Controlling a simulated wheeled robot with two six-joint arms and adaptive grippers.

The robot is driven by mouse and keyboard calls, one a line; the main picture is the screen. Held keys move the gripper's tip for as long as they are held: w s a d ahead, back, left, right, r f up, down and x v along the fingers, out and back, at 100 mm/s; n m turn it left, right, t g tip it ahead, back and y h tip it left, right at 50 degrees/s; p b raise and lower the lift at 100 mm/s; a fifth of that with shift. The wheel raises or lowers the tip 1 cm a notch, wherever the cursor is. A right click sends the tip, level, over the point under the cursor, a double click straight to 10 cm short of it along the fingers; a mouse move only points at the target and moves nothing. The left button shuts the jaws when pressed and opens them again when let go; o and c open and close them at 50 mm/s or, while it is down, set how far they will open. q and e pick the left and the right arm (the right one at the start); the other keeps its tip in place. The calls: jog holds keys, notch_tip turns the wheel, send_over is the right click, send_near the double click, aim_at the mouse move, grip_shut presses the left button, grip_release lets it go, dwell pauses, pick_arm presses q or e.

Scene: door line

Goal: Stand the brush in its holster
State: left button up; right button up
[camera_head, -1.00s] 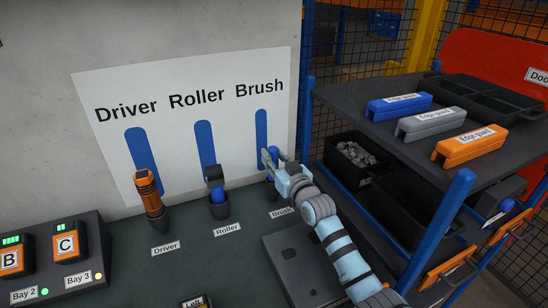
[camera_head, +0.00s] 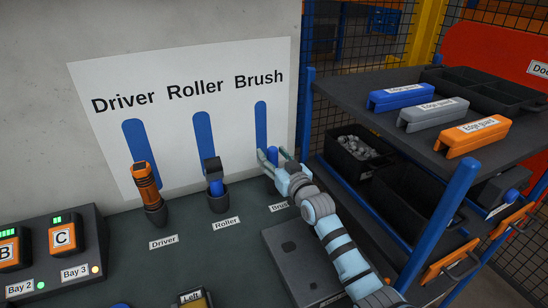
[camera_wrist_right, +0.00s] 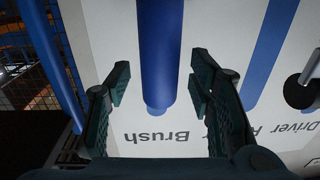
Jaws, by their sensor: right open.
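The brush shows as a blue upright handle (camera_head: 272,154) in front of the blue bar marked Brush on the board. My right gripper (camera_head: 273,156) is open, with a finger on either side of the handle. The right wrist view shows the handle (camera_wrist_right: 158,50) between the spread fingers (camera_wrist_right: 158,88), with a gap on both sides. The brush's lower end and its holster are hidden behind my gripper in the head view, so how it is seated cannot be told. My left gripper is not in view.
The driver (camera_head: 147,187) and roller (camera_head: 215,177) stand in holders to the left. A shelf rack (camera_head: 345,92) with edge guards and bins stands close on the right. A grey box (camera_head: 292,250) lies under my right arm. A charger (camera_head: 50,282) is at lower left.

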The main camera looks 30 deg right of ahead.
jog(key=s, duration=1.2)
